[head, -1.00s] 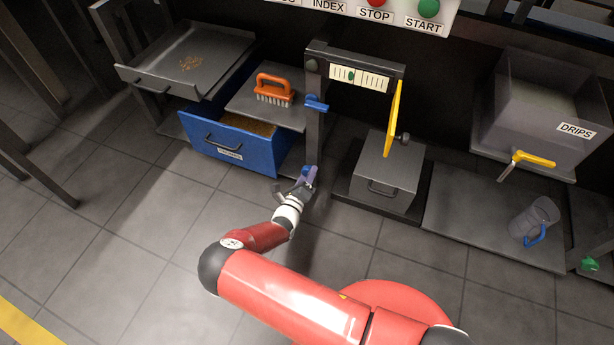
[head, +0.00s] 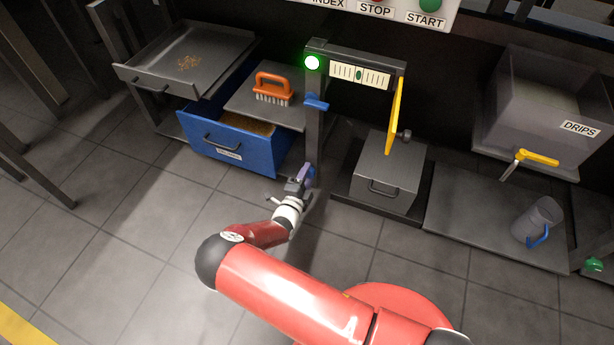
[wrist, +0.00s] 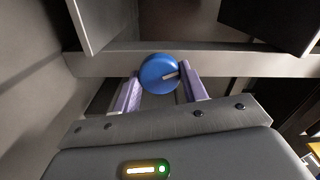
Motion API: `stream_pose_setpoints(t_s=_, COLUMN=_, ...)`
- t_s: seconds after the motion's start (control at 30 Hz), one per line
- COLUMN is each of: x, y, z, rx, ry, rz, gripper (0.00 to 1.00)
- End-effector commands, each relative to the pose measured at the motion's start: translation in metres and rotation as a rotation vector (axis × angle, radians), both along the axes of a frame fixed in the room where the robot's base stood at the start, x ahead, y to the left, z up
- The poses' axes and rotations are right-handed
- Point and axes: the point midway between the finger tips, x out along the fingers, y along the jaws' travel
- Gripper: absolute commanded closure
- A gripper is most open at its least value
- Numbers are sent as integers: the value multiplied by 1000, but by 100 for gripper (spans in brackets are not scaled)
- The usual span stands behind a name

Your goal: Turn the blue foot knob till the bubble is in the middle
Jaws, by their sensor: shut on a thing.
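The blue foot knob (wrist: 156,70) is low on the frame's post, between the two purple fingers of my gripper (wrist: 160,84) in the wrist view. My gripper is shut on it. A pale mark on the knob points right. In the head view my gripper (head: 305,176) is at the post's foot and mostly hides the knob. The level gauge (head: 376,80) sits on the frame's top bar. Its dark green bubble (head: 359,75) is at about the middle of the pale scale. A round lamp (head: 312,63) left of the gauge glows green.
A blue drawer (head: 225,146) stands open left of my gripper. An orange brush (head: 273,88) lies on the shelf above it. A grey box (head: 384,176) and a yellow lever (head: 394,118) are right of the post. The floor in front is clear.

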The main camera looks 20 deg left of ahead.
Motion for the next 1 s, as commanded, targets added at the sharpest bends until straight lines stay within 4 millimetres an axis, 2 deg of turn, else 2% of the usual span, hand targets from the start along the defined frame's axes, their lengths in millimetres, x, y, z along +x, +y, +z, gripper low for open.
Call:
stream_pose_setpoints(t_s=0.3, x=0, y=1, z=0, rx=-90, ry=9, rz=3, gripper=80)
stream_pose_setpoints(t_s=0.77, x=0, y=2, z=0, rx=-101, ry=10, rz=4, gripper=80)
stream_pose_setpoints(t_s=0.8, x=0, y=2, z=0, rx=-101, ry=10, rz=4, gripper=53)
stream_pose_setpoints(t_s=0.93, x=0, y=1, z=0, rx=-101, ry=9, rz=3, gripper=36)
stream_pose_setpoints(t_s=1.0, x=0, y=1, z=0, rx=-101, ry=8, rz=2, gripper=35)
